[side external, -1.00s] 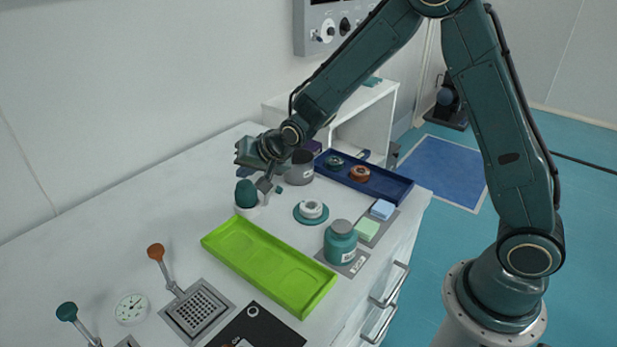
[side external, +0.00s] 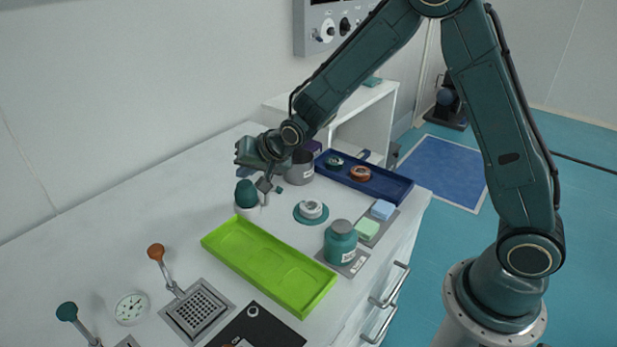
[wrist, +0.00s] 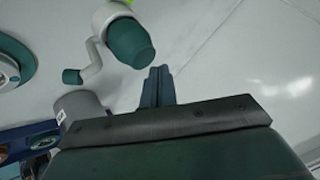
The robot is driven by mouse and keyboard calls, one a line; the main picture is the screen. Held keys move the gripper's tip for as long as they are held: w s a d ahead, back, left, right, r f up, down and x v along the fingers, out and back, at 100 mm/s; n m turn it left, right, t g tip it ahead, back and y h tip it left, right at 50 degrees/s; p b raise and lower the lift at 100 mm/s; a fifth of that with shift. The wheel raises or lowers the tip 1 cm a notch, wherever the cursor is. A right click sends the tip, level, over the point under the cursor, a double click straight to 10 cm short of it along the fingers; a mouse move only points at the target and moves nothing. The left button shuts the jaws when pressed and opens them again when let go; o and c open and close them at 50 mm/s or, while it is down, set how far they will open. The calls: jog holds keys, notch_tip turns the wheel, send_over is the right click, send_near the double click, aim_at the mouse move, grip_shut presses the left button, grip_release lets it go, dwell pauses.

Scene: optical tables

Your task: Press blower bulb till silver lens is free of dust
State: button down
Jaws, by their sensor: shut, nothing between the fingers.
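The blower has a dark teal bulb (side external: 246,192) on a white base (side external: 246,211), and a nozzle with a teal tip (side external: 279,190) points towards the lens stand. The bulb also shows in the wrist view (wrist: 130,42). The silver lens (side external: 311,208) lies on a round teal stand (side external: 298,216), right of the blower; the stand is partly in view at the left of the wrist view (wrist: 27,62). Dust on the lens is too small to tell. My gripper (side external: 264,186) is shut and empty, close beside the bulb; its fingertips are together in the wrist view (wrist: 158,69), apart from the bulb.
A grey canister (side external: 299,170) stands behind the gripper. A green tray (side external: 268,268) lies in front of the blower. A teal jar (side external: 340,243) and a blue tray with rings (side external: 388,188) are to the right. The table left of the blower is clear.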

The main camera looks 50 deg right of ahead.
aim_at(248, 186)
jog(key=shift+f, duration=1.35)
dwell(1.9)
jog(key=shift+r, duration=1.35)
jog(key=shift+r, duration=2.45)
